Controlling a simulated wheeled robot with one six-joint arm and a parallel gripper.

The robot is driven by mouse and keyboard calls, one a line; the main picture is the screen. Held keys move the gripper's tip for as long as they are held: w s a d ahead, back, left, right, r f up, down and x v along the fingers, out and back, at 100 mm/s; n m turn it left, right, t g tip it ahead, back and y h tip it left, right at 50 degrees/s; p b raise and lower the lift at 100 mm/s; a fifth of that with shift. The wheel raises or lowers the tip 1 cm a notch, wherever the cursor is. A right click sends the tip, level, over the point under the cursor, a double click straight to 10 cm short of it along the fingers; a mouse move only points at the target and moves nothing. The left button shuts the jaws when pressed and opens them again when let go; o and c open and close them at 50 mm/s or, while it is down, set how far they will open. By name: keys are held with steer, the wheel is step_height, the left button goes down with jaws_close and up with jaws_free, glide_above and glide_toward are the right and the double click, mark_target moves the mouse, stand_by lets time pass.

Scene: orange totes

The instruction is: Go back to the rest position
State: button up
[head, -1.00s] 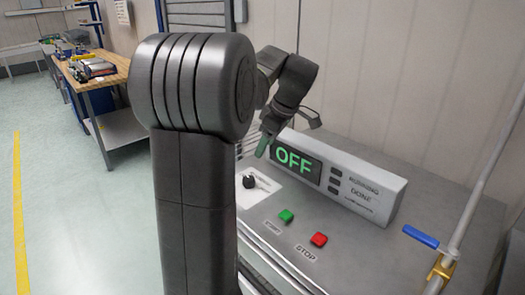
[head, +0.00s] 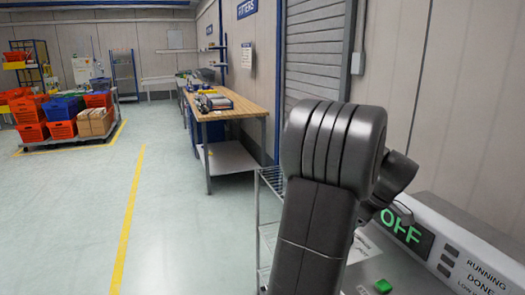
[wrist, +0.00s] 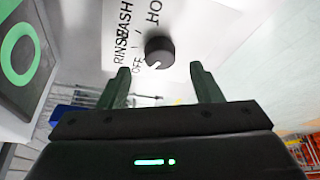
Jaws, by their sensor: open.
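My gripper (wrist: 163,88) shows in the wrist view with its two green fingers apart and nothing between them. A black dial knob (wrist: 159,50) on a white label sheet marked OFF, RINSE and WASH is just beyond the fingertips in the picture, and the fingers do not appear to touch it. In the head view my arm stands at the right, and its bulk hides the gripper and the knob.
A green button (head: 383,286) sits on the machine top at the lower right. A wooden workbench (head: 234,106) stands along the wall. Orange and blue totes (head: 62,108) are on a cart at the left. The floor around the yellow line (head: 129,215) is clear.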

steer(key=x, duration=0.3)
steer(key=shift+w+a+f, duration=0.1)
steer(key=shift+f, duration=0.25)
steer(key=shift+r, duration=0.1)
